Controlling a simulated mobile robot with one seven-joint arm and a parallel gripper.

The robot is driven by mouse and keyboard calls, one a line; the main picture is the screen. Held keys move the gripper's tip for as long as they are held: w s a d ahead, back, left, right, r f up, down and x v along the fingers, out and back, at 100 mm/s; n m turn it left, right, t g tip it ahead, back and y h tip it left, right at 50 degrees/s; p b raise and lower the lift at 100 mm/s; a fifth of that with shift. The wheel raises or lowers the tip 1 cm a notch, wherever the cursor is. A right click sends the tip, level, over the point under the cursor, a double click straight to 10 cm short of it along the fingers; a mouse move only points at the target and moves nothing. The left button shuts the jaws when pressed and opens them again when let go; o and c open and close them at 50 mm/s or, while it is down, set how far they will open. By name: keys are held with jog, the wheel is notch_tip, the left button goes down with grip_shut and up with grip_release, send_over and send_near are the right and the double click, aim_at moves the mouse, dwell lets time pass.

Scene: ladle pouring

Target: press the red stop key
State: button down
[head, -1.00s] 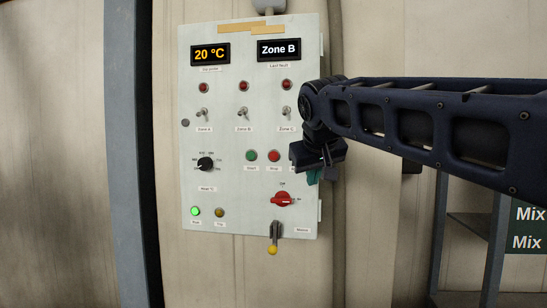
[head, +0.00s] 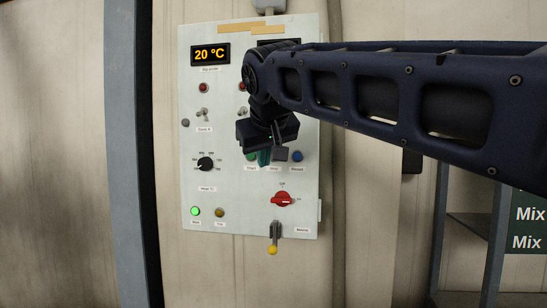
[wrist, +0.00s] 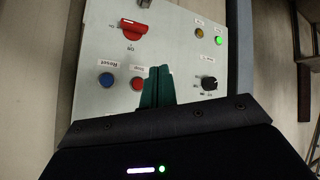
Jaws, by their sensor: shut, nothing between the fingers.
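The red stop key (wrist: 137,84) is a round button on the light grey control panel (wrist: 105,40); it shows in the wrist view just left of my fingertips. In the head view my gripper hides it, leaving part of its label. My gripper (head: 265,158) is shut and empty, with green fingers in front of the panel's button row. In the wrist view the fingers (wrist: 159,72) lie side by side, right beside the stop key. I cannot tell how far the tips are from the panel.
A blue reset button (wrist: 106,79) is left of the stop key in the wrist view. A green start button (head: 251,156) is partly covered by my gripper. A red rotary switch (head: 283,199), black knob (head: 206,163) and yellow-tipped lever (head: 272,248) are nearby.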

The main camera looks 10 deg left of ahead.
jog(key=w, duration=0.8)
jog(key=shift+w, duration=0.3)
jog(key=shift+w, duration=0.1)
dwell(1.9)
jog(key=shift+w, duration=0.3)
jog(key=shift+w, duration=0.35)
dwell(0.8)
jog(key=shift+s, duration=0.8)
jog(key=shift+s, duration=0.1)
jog(key=s, duration=0.4)
jog(key=shift+s, duration=0.4)
